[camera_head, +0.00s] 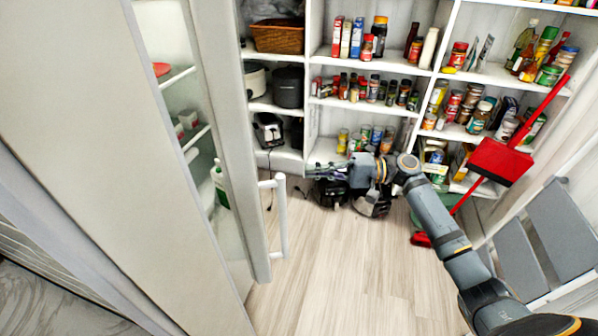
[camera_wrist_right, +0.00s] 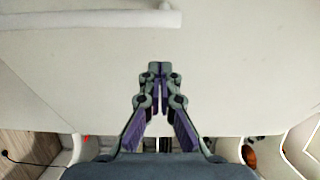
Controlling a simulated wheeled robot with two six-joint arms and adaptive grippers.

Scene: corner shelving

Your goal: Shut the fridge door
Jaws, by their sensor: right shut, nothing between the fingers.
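The white fridge (camera_head: 75,130) fills the left of the head view. Its door (camera_head: 225,110) stands ajar, seen nearly edge-on, with a vertical white bar handle (camera_head: 281,215) on its outer side. Through the gap I see shelves (camera_head: 178,76) and a white-and-green bottle (camera_head: 219,185). My right gripper (camera_head: 312,172) is shut and empty, just right of the door near the handle's top. In the right wrist view, the shut fingers (camera_wrist_right: 158,68) point at the pale door surface (camera_wrist_right: 240,75), with the handle (camera_wrist_right: 110,18) at upper left. I cannot tell whether they touch it. My left gripper is out of view.
White corner shelving (camera_head: 362,62) with jars, bottles and boxes lines the back. A red dustpan (camera_head: 500,162) with a long handle and a grey step ladder (camera_head: 562,222) stand at right. Small appliances sit low behind my gripper. The wooden floor (camera_head: 340,270) in front is clear.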

